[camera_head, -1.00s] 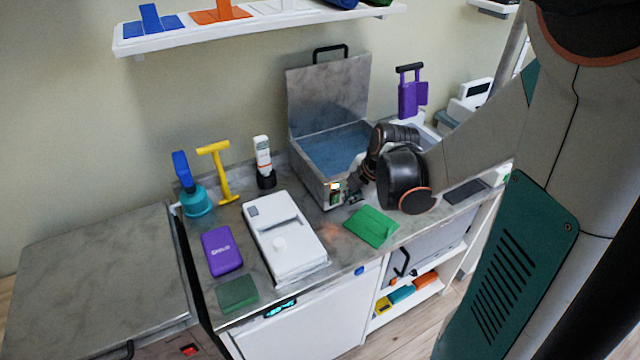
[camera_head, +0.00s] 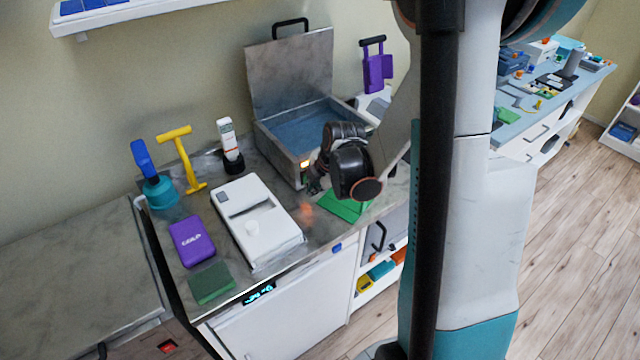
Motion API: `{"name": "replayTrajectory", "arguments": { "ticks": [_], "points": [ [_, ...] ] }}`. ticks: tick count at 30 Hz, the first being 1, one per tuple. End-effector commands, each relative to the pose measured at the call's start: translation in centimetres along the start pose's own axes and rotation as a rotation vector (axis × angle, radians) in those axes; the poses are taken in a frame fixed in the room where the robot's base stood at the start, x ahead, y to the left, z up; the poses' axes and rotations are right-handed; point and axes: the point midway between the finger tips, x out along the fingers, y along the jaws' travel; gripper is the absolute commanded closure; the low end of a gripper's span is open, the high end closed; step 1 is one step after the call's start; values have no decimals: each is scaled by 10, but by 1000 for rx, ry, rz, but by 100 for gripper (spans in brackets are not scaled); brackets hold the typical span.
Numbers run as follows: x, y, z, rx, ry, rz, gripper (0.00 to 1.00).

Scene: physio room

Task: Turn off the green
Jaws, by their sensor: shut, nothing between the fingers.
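The open steel box (camera_head: 282,160) with blue water-like contents stands on the counter, its lid raised. A small orange light (camera_head: 305,163) glows on its front. My gripper (camera_head: 314,186) is shut and empty, low in front of the box, just right of and below the light. I cannot tell whether it touches the box. The gripper hides much of the box's front, and no green switch shows there now. A flat green piece (camera_head: 343,206) lies on the counter beside my wrist, partly covered by it. A dark green block (camera_head: 211,283) lies at the counter's front left.
My column blocks the right middle.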

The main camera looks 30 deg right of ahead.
Motion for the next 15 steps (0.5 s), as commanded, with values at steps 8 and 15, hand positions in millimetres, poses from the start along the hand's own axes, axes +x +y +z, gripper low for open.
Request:
{"name": "replayTrajectory", "arguments": {
  "ticks": [8, 15],
  "points": [
    [13, 32, 0, -1, 0, 0, 100],
    [14, 38, 0, 0, -1, 0, 100]
  ]
}}
